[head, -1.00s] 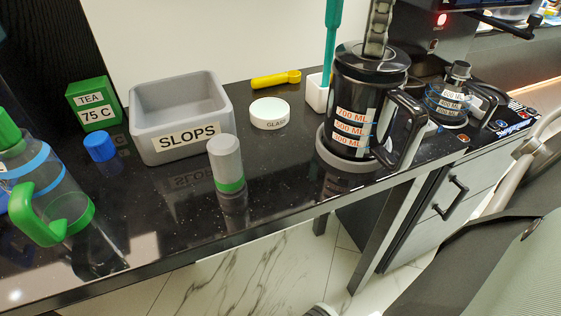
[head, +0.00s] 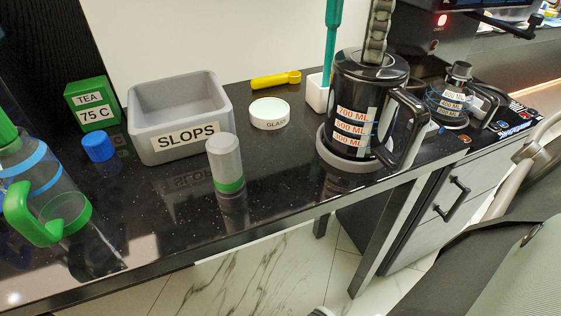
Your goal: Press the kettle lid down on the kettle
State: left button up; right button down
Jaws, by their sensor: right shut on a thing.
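The black kettle (head: 345,95), with white volume labels, stands upright on a grey round base (head: 347,163) at the right of the counter. Its black handle (head: 408,120) faces right. The dark kettle lid (head: 371,68) lies in the kettle's mouth, looking level within the rim. My right gripper (head: 376,54) comes down from above the kettle, with only a grey ribbed finger showing. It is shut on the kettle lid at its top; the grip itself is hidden. My left gripper is not in view.
A white holder (head: 317,94) with a teal tool stands close left of the kettle, and a glass carafe (head: 455,100) close right. A grey slops bin (head: 182,115), grey-green cylinder (head: 225,165) and white disc (head: 269,113) stand further left. The counter's front edge is near.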

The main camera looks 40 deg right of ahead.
jog(key=shift+f, duration=0.15)
jog(key=c, duration=1.2)
grip_release()
jog(key=shift+c, duration=1.2)
notch_tip(320, 180, up, 3)
jog(key=p, duration=0.2)
jog(key=shift+p, duration=0.3)
jog(key=shift+r+p, duration=0.6)
jog(key=shift+r, duration=1.45)
